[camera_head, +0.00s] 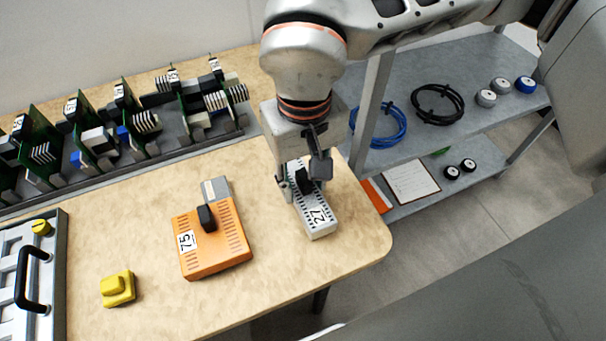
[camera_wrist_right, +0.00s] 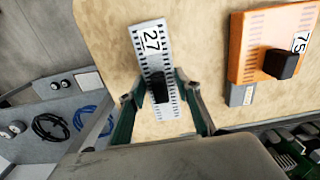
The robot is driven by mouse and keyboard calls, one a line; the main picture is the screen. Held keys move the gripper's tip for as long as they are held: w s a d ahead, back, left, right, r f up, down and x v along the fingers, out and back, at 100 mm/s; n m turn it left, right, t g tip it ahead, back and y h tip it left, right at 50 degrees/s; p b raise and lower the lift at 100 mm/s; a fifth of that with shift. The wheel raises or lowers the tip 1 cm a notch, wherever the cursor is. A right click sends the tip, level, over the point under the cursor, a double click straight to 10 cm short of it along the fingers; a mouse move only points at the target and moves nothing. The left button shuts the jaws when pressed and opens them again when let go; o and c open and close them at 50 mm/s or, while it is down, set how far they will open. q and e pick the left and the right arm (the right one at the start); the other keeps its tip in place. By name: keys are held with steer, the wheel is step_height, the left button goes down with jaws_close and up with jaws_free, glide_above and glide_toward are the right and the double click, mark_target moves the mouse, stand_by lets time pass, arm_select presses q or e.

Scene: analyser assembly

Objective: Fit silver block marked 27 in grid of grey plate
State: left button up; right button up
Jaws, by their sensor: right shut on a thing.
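The silver block marked 27 (camera_head: 319,218) is a long pale block with slotted edges and a black knob, near the table's right end. My right gripper (camera_head: 304,188) is shut on it. In the right wrist view the block (camera_wrist_right: 151,62) lies between the fingers of my gripper (camera_wrist_right: 163,98), with its label outward. I cannot tell whether it touches the table. A grey plate-like unit (camera_head: 61,250) with a black handle is cut off at the left edge. A grey base (camera_head: 190,147) carries green boards at the back. No empty grid shows clearly. My left gripper is out of view.
An orange block marked 75 (camera_head: 214,245) and a small yellow block (camera_head: 117,288) lie on the table. A grey shelf (camera_head: 427,130) with cable coils (camera_head: 437,103) and small wheels stands to the right. The table front (camera_head: 210,307) is clear.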

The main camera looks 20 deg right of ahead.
steer(key=shift+f, duration=0.15)
steer(key=o, duration=1.4)
steer(key=shift+c, duration=0.2)
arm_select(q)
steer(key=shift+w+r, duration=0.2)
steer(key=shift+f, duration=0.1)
